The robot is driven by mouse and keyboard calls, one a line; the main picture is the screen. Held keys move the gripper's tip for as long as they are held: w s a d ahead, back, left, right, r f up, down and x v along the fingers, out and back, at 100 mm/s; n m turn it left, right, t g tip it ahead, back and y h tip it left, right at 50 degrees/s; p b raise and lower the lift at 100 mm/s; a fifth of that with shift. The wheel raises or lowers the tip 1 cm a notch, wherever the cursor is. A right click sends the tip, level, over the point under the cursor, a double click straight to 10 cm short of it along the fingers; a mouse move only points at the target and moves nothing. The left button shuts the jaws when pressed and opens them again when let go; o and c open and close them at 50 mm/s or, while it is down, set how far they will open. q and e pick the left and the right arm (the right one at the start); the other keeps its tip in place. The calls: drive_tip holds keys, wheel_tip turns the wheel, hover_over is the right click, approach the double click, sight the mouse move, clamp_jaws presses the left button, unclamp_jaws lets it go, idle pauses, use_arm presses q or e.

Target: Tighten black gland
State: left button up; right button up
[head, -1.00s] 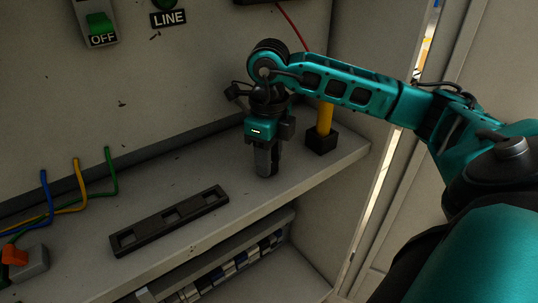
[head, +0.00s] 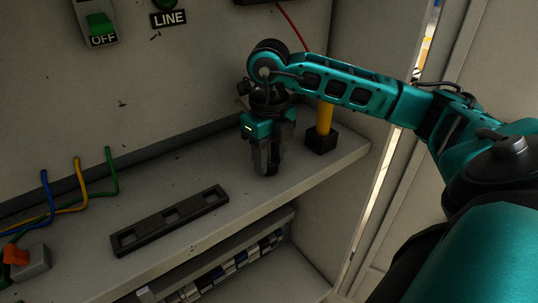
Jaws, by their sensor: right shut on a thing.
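My right gripper (head: 265,168) points straight down at the shelf, right of its middle. It is shut at the shelf surface. The black gland is hidden between or behind the dark fingers, so I cannot make out its shape or how far it is turned. My left gripper is not in the head view.
A yellow post in a black base (head: 321,139) stands close to the right of my gripper. Blue, yellow and green wires (head: 79,180) and a grey block with an orange lever (head: 24,262) are further left.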

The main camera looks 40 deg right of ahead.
sight(269, 158)
drive_tip(key=o, duration=1.1)
drive_tip(key=shift+c, duration=0.2)
drive_tip(key=shift+r, duration=0.15)
wheel_tip(269, 158, up, 13)
drive_tip(key=p, duration=0.3)
drive_tip(key=shift+f, duration=0.2)
